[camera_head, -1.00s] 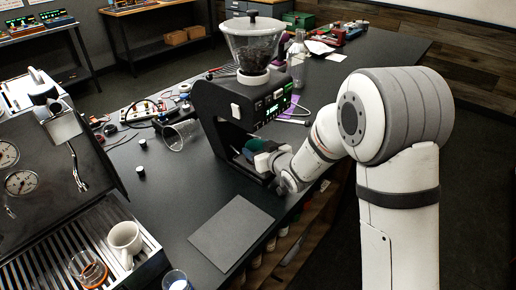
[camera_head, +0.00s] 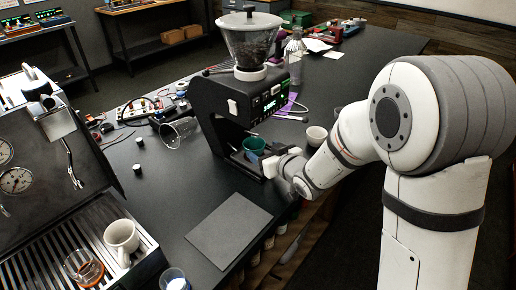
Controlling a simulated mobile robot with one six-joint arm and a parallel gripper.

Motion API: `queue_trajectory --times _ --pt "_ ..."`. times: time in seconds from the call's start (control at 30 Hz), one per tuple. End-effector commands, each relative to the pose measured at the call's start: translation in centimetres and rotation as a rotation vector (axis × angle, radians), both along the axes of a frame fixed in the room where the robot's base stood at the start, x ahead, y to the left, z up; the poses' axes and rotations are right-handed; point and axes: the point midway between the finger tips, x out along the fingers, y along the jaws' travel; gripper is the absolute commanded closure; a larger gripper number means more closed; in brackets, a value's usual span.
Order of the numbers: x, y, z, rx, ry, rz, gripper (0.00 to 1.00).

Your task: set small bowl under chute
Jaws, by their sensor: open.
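The small bowl (camera_head: 254,145) is green and stands upright on the base of the black grinder (camera_head: 222,112), in the opening below its body. The chute itself is hidden under the grinder's body, so I cannot tell how exactly the bowl lines up with it. My gripper (camera_head: 270,163) is at the right side of the grinder's opening, just in front and to the right of the bowl. It is open, and the bowl shows apart from most of it; whether a finger still touches the bowl is too small to tell.
A grey mat (camera_head: 229,230) lies in front of the grinder. A white cup (camera_head: 316,137) stands close behind my wrist. A clear glass (camera_head: 177,131) lies tipped left of the grinder. The espresso machine (camera_head: 70,190) with a white mug (camera_head: 121,240) fills the left side.

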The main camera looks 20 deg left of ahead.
Motion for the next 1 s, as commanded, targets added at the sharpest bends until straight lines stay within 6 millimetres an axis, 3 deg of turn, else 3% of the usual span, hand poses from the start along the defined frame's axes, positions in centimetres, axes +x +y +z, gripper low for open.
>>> queue_trajectory --times 0.1,0.33,0.73,0.87,1.0 --pt "-1.5 -1.8 0.7 0.001 -0.002 -0.002 0.29" --pt "-3.6 -3.9 1.6 -0.001 -0.001 0.000 0.29" --pt "-3.8 -5.2 2.0 -0.020 0.006 -0.026 0.29" --pt "-2.9 -9.2 2.6 -0.106 0.046 -0.148 0.29" --pt "-3.3 -16.5 3.4 -0.243 0.164 -0.358 0.29"
